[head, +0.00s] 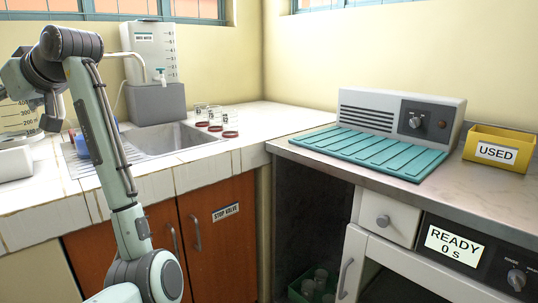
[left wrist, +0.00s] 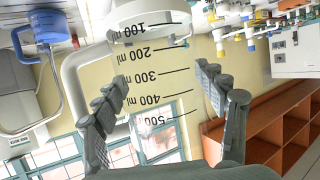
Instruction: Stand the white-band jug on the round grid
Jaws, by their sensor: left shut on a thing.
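The clear jug (left wrist: 150,75) with black ml marks fills the middle of the left wrist view, which shows it upside down. A white band (left wrist: 150,22) runs around its base end. My left gripper (left wrist: 160,90) is shut on the jug, one finger on each side. In the head view the jug (head: 18,116) is partly cut off at the left edge, above a white block (head: 14,162); I cannot tell whether they touch. My left fingers are not clear there. I cannot make out the round grid. My right gripper is out of view.
A blue jug (left wrist: 46,25) is nearby. A sink (head: 178,138), a white tank (head: 150,45) on a grey block (head: 157,104) and red rings (head: 215,127) occupy the left counter. A teal mat (head: 370,152) and yellow bin (head: 498,168) are on the right counter.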

